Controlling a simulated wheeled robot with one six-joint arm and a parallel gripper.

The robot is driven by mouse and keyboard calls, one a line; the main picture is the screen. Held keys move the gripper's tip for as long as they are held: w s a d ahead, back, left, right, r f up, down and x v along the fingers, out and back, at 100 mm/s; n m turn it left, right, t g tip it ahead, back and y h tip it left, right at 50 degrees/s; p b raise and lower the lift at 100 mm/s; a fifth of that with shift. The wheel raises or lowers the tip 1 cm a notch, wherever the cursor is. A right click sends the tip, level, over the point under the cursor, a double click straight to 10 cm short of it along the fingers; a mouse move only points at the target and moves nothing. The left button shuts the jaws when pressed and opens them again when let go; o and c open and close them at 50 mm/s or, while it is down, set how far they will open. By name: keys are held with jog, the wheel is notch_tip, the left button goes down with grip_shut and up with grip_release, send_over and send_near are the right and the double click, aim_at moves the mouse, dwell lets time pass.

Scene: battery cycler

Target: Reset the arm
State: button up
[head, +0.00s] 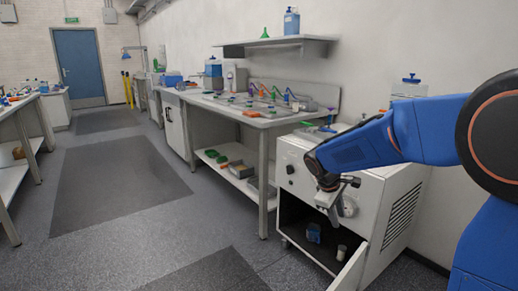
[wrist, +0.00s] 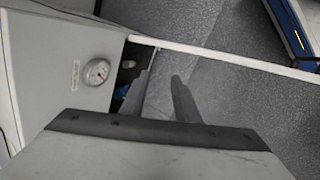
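My blue arm (head: 410,133) reaches in from the right in the head view. My gripper (head: 334,215) points down in front of the white cabinet (head: 372,200), near its round dial. In the wrist view the two dark fingers of my gripper (wrist: 161,77) stand apart with nothing visible between them. The cabinet (wrist: 60,60) and its dial (wrist: 97,72) are at the left there. The cabinet's door (head: 349,272) hangs open. Inside are a blue container (head: 313,232) and a small white-capped container (head: 341,252); the arm hides part of the cabinet front.
A workbench (head: 262,122) with coloured tools stands left of the cabinet, with bins on its lower shelf (head: 235,175). A wall shelf (head: 275,42) holds a blue bottle (head: 291,21). Another bench (head: 20,105) is at far left. The aisle floor (head: 110,180) between is clear.

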jog(key=s+d+r+m+y, duration=0.1)
jog(key=s+d+r+m, duration=0.15)
jog(key=s, duration=0.55)
jog(key=s+d+r+m+y, duration=0.1)
jog(key=s+r+m, duration=0.15)
jog(key=s, duration=0.65)
jog(key=s+m+t+y, duration=0.1)
jog(key=s+m, duration=0.1)
jog(key=s, duration=0.6)
jog(key=s+a+f+m+t+y, duration=0.1)
jog(key=s+m, duration=0.1)
jog(key=s, duration=0.7)
jog(key=shift+s+a+f+t, duration=0.15)
jog(key=shift+s+f+t, duration=0.1)
jog(key=shift+s+t, duration=0.05)
